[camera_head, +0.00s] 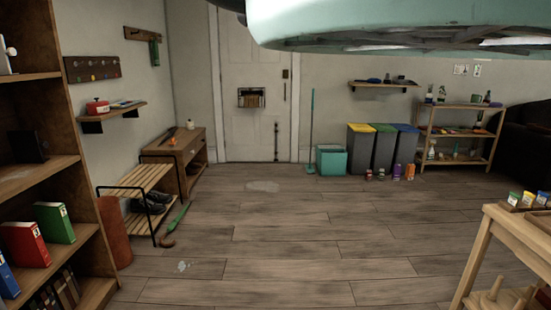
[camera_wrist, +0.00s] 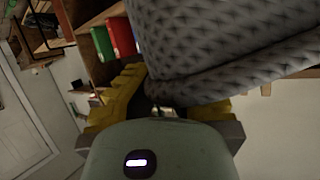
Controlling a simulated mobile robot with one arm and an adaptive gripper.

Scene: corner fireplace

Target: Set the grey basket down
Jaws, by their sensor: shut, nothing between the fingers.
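The grey basket (camera_wrist: 235,45) has a knitted, rope-like wall with a thick rolled rim. It fills the upper right of the wrist view, very close to the camera. My gripper (camera_wrist: 152,112), with yellow fingers, is at the lower middle of that view, right at the basket's edge. The fingers are shut with nothing between them. The basket hides part of the fingertips, and I cannot tell whether they touch it. Neither the basket nor my fingers show in the head view.
A brown bookshelf (camera_head: 65,255) with binders stands at the left, a slatted shoe rack (camera_head: 150,178) beyond it. A light wooden table (camera_head: 520,228) is at the right front. Bins (camera_head: 383,150) stand by the back wall. The middle floor (camera_head: 300,235) is mostly clear.

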